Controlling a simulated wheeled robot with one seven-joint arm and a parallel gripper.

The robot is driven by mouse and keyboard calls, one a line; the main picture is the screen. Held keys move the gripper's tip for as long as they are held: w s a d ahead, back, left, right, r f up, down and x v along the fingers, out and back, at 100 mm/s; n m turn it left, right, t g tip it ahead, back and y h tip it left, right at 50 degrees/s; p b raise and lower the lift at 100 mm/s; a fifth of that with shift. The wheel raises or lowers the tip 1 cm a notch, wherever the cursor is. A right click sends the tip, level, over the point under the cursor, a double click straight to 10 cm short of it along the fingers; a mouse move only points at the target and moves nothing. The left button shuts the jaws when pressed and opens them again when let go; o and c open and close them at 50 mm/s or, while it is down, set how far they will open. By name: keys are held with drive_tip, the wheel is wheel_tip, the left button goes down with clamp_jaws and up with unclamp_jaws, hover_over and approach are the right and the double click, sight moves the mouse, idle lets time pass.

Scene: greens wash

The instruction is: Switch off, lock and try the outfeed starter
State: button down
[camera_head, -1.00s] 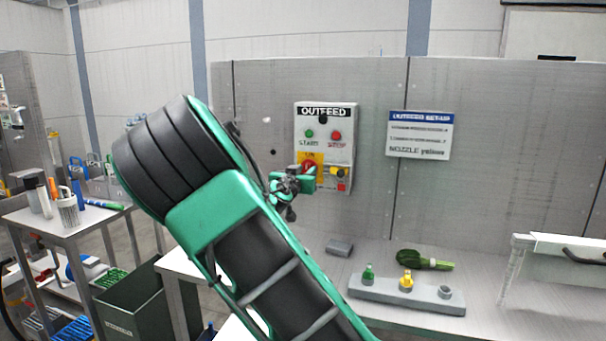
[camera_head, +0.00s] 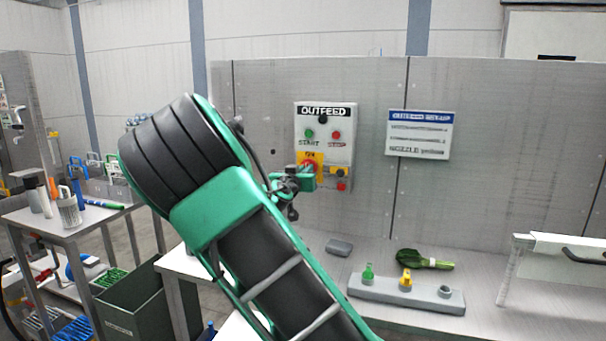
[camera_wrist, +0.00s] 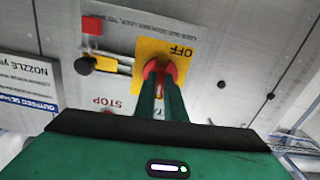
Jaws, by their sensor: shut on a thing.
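The grey OUTFEED starter box (camera_head: 345,118) is on the upright metal panel. It has a green START button (camera_head: 309,134), a red STOP button (camera_head: 336,135) and a yellow switch plate (camera_head: 318,157) with a red rotary handle (camera_wrist: 153,68). My gripper (camera_wrist: 161,76) is shut on the red handle, its two green fingers pointing at the plate; the head view partly hides this. OFF shows on the plate, upside down in the wrist view. A yellow piece with metal rods (camera_wrist: 125,68), possibly a padlock, is beside the plate. A red piece (camera_wrist: 92,25) is near it.
A sign reading NOZZLE yellow (camera_head: 418,134) is right of the box. On the bench, a grey holder (camera_head: 385,291) bears green and yellow nozzles, with greens (camera_head: 424,260) behind. A side table (camera_head: 95,215) and dark bin (camera_head: 135,305) are at left.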

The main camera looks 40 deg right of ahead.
drive_tip(key=shift+w+a+f+n, duration=0.1)
drive_tip(key=shift+w+a+n, duration=0.05)
drive_tip(key=shift+n, duration=2.75)
drive_tip(key=shift+w+a+f+n, duration=0.1)
drive_tip(key=shift+a+n, duration=0.05)
drive_tip(key=shift+n, duration=2.75)
drive_tip(key=shift+w+a+f+n, duration=0.1)
drive_tip(key=shift+w+a+n, duration=0.05)
drive_tip(key=shift+n, duration=2.75)
drive_tip(key=c, duration=1.9)
unclamp_jaws()
drive_tip(key=shift+o, duration=0.4)
drive_tip(key=shift+d, duration=0.15)
drive_tip(key=shift+s, duration=0.1)
